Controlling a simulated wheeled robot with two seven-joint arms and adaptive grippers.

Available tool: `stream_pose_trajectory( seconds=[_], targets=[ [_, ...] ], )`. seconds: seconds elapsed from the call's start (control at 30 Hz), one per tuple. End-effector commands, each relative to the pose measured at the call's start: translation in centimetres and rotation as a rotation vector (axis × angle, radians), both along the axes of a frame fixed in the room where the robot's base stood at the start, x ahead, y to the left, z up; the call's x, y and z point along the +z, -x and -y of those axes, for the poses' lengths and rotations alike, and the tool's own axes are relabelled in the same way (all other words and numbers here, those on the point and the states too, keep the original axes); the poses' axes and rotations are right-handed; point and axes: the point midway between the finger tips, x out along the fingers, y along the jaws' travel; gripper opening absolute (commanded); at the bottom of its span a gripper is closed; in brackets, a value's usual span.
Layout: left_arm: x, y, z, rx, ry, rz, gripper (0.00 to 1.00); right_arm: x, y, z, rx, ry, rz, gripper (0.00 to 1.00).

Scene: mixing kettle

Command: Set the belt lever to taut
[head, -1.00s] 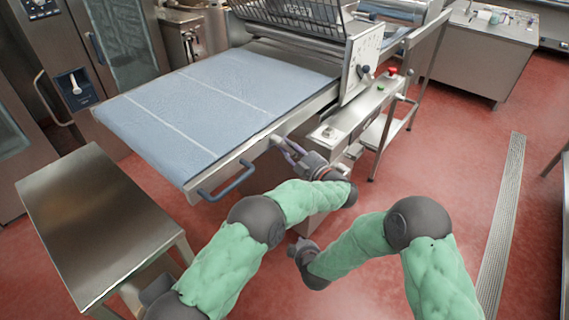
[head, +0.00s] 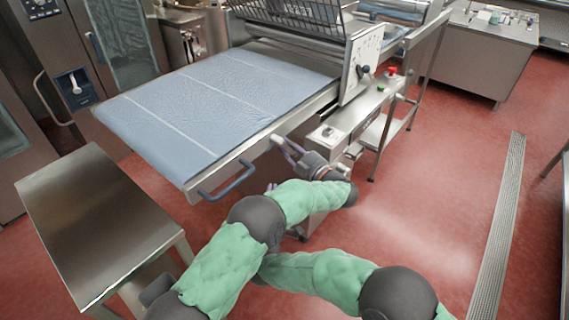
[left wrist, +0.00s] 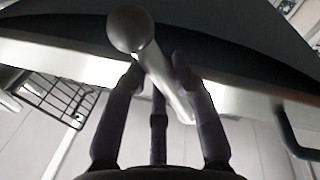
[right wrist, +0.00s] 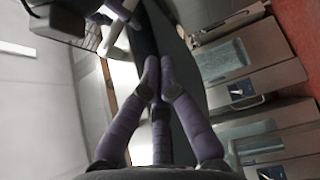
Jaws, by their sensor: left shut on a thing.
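The belt lever (left wrist: 160,70) is a pale metal rod with a round end, seen close up in the left wrist view. My left gripper (left wrist: 157,75) is shut on it, with purple fingers on both sides of the rod. In the head view, my left gripper (head: 289,150) is at the near side of the sheeting machine, beside the blue belt (head: 215,95). My right gripper (right wrist: 157,72) has its fingertips together with nothing seen between them. It is below the belt's near edge, and in the head view my left arm hides most of it.
A blue-grey handle (head: 228,180) sticks out from the belt table's near corner. A steel table (head: 90,215) stands at the left. A control box (head: 345,125) with red and green buttons is right of the lever. Red floor is clear at the right.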

Motion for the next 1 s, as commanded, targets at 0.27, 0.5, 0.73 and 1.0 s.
stream_pose_trajectory(
  seconds=[0.27,0.5,0.73,1.0],
  targets=[
    [0.0,0.0,0.0,0.000,0.000,0.000,0.00,-0.1,-4.3,0.2,-0.003,0.000,-0.003,0.00],
    [0.0,0.0,0.0,0.000,0.000,0.000,0.00,0.0,-8.4,0.2,-0.002,0.000,-0.003,0.00],
    [0.0,0.0,0.0,0.000,0.000,0.000,0.00,0.2,-11.0,1.9,-0.002,0.000,-0.003,0.00],
    [0.0,0.0,0.0,0.000,0.000,0.000,0.00,0.2,-12.1,3.0,0.001,0.000,-0.003,0.00]
  ],
)
